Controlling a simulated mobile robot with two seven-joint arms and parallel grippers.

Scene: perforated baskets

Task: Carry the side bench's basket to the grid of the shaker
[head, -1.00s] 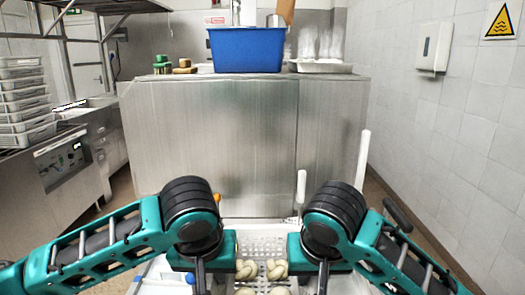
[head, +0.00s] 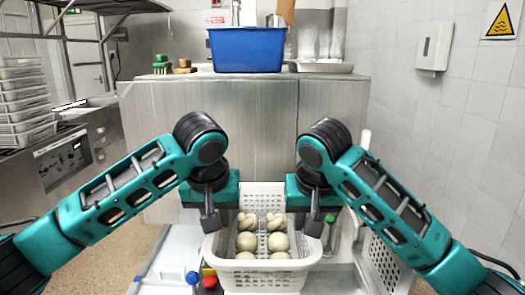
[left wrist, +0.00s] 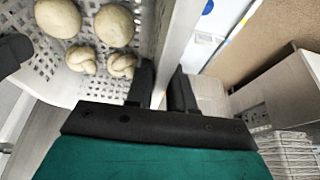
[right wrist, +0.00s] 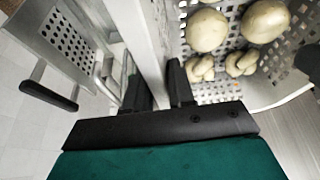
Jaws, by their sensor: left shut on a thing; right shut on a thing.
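A white perforated basket (head: 262,277) hangs between my two grippers in the head view, holding several pale dough pieces, some round and some knotted. My left gripper (head: 210,222) is shut on its left rim, and the left wrist view shows the wall (left wrist: 178,40) between the fingers (left wrist: 162,90). My right gripper (head: 315,222) is shut on the right rim; the right wrist view shows that wall (right wrist: 145,40) between the fingers (right wrist: 158,88). The basket looks level. I cannot make out which surface is the shaker's grid.
A steel cabinet (head: 245,135) stands ahead with a blue bin (head: 246,50) on top. A perforated panel (head: 388,265) is right of the basket. Red (head: 209,282) and blue (head: 192,277) knobs are at lower left. Stacked trays (head: 25,110) stand at far left. Brown floor (head: 90,255) is clear at left.

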